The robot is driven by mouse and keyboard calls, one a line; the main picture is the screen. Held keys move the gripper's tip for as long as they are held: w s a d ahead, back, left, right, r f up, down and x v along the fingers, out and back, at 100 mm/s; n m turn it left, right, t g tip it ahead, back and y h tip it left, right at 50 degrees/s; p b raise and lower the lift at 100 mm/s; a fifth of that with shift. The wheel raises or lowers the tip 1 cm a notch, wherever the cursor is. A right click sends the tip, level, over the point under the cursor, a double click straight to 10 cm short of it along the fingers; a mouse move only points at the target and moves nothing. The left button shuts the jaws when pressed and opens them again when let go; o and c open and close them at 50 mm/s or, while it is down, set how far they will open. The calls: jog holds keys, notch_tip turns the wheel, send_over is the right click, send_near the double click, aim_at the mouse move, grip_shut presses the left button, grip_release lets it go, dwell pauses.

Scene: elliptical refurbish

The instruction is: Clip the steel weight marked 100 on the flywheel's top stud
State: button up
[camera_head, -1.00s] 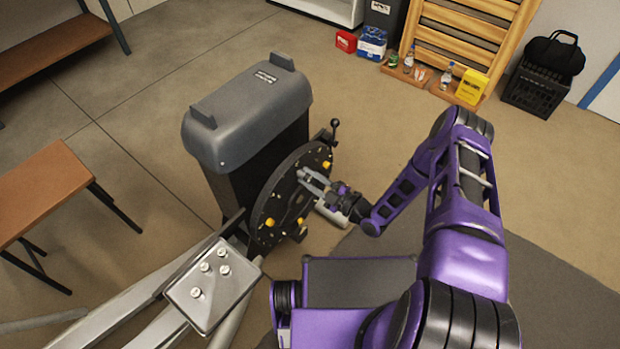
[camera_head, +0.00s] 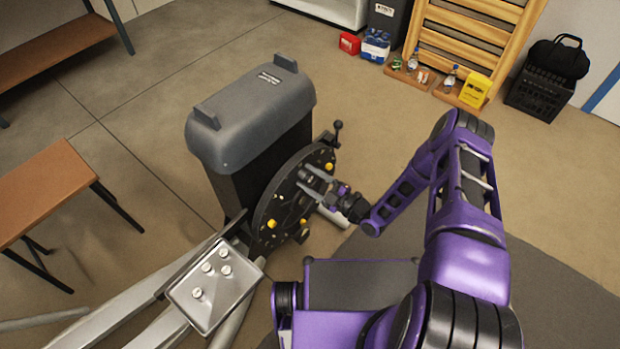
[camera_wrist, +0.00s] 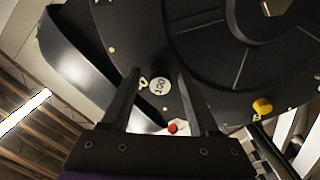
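The steel weight marked 100 (camera_wrist: 160,85) is a small round pale disc against the black flywheel (camera_wrist: 215,50), near its rim. In the wrist view it lies between my gripper's two fingertips (camera_wrist: 157,72), with a gap on each side. My gripper is open and also shows in the head view (camera_head: 306,177), its fingers pointing at the face of the flywheel (camera_head: 268,205). The stud behind the weight is hidden. A yellow knob (camera_wrist: 262,106) sits right of the fingers on the flywheel, with more yellow knobs (camera_head: 272,224) in the head view.
A metal tray (camera_head: 213,311) with several small pale weights stands left of the flywheel, on the machine's frame. A grey housing (camera_head: 250,110) rises behind the flywheel. A ball-ended lever (camera_head: 337,126) stands by its upper edge.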

jog(key=shift+d, duration=0.1)
jog(key=p+v, duration=0.1)
jog(key=v, duration=1.6)
jog(key=shift+s+d, duration=0.1)
jog(key=shift+s, duration=0.05)
